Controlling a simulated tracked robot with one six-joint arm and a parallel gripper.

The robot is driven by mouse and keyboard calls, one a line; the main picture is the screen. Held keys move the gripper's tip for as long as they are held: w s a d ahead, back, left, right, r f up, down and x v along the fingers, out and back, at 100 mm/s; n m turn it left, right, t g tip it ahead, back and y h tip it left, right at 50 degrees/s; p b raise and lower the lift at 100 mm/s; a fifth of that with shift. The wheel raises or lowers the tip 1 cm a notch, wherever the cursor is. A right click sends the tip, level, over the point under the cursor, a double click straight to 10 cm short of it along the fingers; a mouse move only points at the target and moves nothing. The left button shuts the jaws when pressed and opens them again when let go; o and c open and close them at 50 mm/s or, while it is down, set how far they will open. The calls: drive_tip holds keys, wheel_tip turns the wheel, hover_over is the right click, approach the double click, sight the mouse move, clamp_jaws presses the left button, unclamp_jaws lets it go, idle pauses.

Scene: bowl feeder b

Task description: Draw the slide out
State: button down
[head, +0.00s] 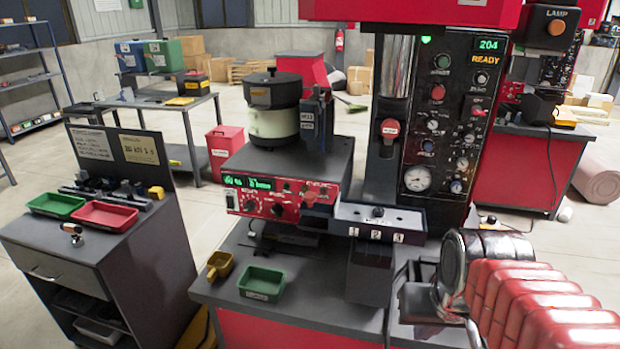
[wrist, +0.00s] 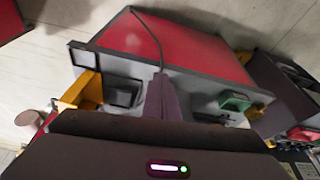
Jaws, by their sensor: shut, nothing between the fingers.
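The grey slide unit (head: 350,213) is a low, light-topped box with a small black knob (head: 378,212) on top and number labels 1, 2 and 3 on its front edge. It is mounted at the front of the feeder, right of the red control panel (head: 275,196). My gripper (wrist: 162,82) is shut and empty in the wrist view, over the workbench. In the head view my arm comes in from the lower right, apart from the slide. The fingertips cannot be made out there. I cannot tell the slide clearly in the wrist view.
The bowl feeder (head: 274,122) stands behind the panel. A dark box (head: 370,272) stands below the slide. A green tray (head: 261,284) and a yellow scoop (head: 219,265) lie on the bench to the left. A tall control column (head: 440,130) rises behind the slide's right end.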

drive_tip(key=shift+n+t+y, duration=0.3)
drive_tip(key=shift+n+t, duration=0.4)
drive_tip(key=shift+t, duration=0.2)
drive_tip(key=s+a, duration=0.1)
drive_tip(key=s+a+r, duration=0.2)
drive_tip(key=a, duration=0.1)
drive_tip(key=shift+s, duration=0.35)
drive_tip(key=c, duration=2.5)
unclamp_jaws()
drive_tip(key=shift+c, duration=0.2)
